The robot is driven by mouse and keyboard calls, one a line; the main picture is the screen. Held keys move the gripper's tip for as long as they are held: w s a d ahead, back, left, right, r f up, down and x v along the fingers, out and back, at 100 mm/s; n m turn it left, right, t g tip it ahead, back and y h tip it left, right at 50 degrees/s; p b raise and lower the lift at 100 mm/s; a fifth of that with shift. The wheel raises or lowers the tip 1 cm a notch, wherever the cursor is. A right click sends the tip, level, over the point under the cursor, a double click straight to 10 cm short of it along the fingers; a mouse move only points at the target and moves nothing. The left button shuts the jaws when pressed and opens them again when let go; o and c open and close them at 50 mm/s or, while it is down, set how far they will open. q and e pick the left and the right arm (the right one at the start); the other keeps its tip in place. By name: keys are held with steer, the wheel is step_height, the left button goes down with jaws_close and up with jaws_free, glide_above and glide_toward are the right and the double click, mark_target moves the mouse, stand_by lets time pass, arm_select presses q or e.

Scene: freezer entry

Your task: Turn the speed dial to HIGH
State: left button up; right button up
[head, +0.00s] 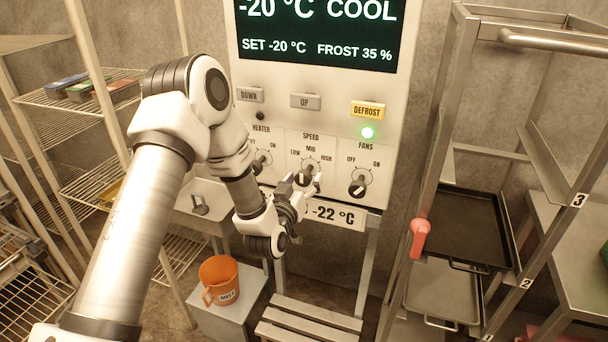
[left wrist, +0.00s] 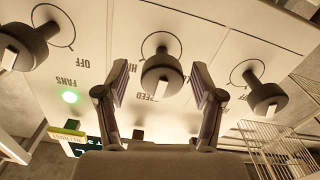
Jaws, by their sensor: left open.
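The speed dial (head: 304,177) is a dark knob with a white mark, in the middle of the lower panel under the labels LOW, MID and HIGH. Its mark looks roughly upright, near MID, but the gripper partly covers the dial. My left gripper (head: 300,186) is at the dial with its fingers open. In the left wrist view, which shows the panel upside down, the speed dial (left wrist: 160,72) stands between the two spread fingers of the left gripper (left wrist: 161,84). A gap shows on each side of the knob. My right gripper is not in view.
The heater dial (head: 262,161) is left of the speed dial and the fans dial (head: 358,187) right of it. A green lamp (head: 367,133) glows under the DEFROST button (head: 367,111). An orange mug (head: 219,280) stands below. A tray rack (head: 455,130) is at the right.

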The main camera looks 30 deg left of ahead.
arm_select(q)
steer(key=shift+w, duration=0.3)
steer(key=shift+a, duration=0.2)
steer(key=c, duration=1.2)
steer(key=shift+o, duration=0.2)
steer(key=m, duration=0.4)
steer(key=shift+m, duration=0.3)
steer(key=m+p, duration=0.1)
steer(key=m, duration=0.4)
steer(key=shift+m, duration=0.3)
